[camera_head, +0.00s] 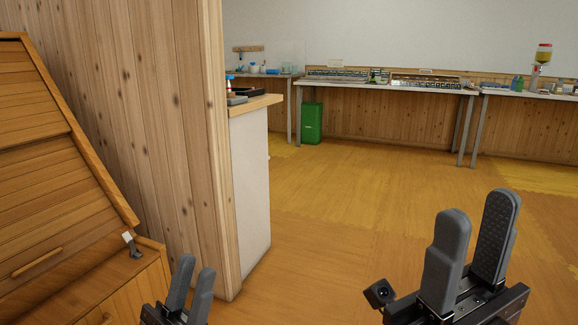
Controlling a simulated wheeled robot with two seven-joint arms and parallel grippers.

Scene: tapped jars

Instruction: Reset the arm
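My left gripper (191,284) is at the bottom left of the head view, low in front of the wooden panel wall. Its two grey fingers stand up with a narrow gap between them, and I see nothing in the gap. My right gripper (470,245) is at the bottom right, over the floor. Its two grey fingers point up and stand apart, with nothing between them. Both grippers are clear of the furniture as far as I can see. The lower arm links are out of view.
A wooden cabinet with a sloped lid (50,190) stands at the left. A pine panel wall (150,120) and a white counter end (249,190) are beside it. A green bin (311,123) and long tables (385,87) stand at the back. The floor (340,200) between is free.

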